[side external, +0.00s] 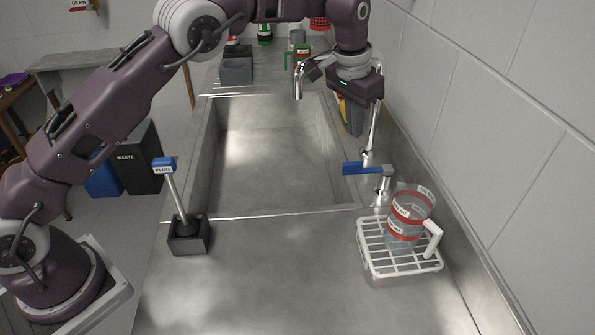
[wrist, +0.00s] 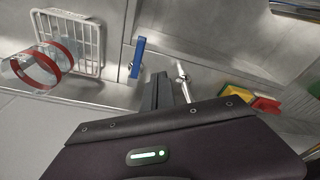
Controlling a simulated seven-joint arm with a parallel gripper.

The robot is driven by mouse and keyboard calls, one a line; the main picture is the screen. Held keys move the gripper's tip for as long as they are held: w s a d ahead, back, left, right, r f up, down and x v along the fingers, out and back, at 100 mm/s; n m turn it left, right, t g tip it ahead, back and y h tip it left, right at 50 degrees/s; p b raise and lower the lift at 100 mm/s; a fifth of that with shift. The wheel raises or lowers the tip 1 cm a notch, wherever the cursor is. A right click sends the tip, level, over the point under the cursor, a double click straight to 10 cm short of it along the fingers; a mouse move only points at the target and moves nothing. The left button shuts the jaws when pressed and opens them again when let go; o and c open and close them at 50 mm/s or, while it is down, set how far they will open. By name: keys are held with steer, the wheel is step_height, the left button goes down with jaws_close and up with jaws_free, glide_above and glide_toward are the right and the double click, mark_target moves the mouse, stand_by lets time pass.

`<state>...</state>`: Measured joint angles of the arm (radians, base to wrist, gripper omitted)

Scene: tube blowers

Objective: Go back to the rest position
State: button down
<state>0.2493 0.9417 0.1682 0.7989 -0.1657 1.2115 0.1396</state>
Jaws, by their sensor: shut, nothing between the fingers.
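My gripper (side external: 354,118) hangs fingers down above the right rim of the steel sink (side external: 232,150), close to the silver faucet (side external: 299,80). In the wrist view its dark fingers (wrist: 161,82) are together with nothing between them. A blue-handled lever (side external: 362,169) stands in front of my gripper on the counter; it also shows in the wrist view (wrist: 137,57). The gripper is apart from the lever. Whether the fingers touch the faucet post behind them cannot be told.
A clear, red-banded jug (side external: 410,212) is on a white wire rack (side external: 372,259) at the front right. A plug on a stick (side external: 172,190) stands in a dark block (side external: 190,243) at the left. The tiled wall (side external: 500,130) bounds the right side. The front counter middle is clear.

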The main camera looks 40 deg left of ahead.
steer(key=s+a+r+n+t, duration=0.1)
steer(key=s+a+r, duration=0.3)
steer(key=s+r, duration=0.4)
steer(key=s+a+r+n+t, duration=0.1)
steer(key=s+a+r, duration=0.2)
steer(key=s+r, duration=0.5)
steer(key=s+a+f, duration=0.2)
steer(key=s, duration=1)
steer(key=s+a+f+n+t, duration=0.1)
steer(key=s+a+f, duration=0.1)
steer(key=s, duration=1.1)
steer(key=shift+s+a+f+y, duration=0.15)
steer(key=shift+s+f+y, duration=0.15)
steer(key=shift+f, duration=0.45)
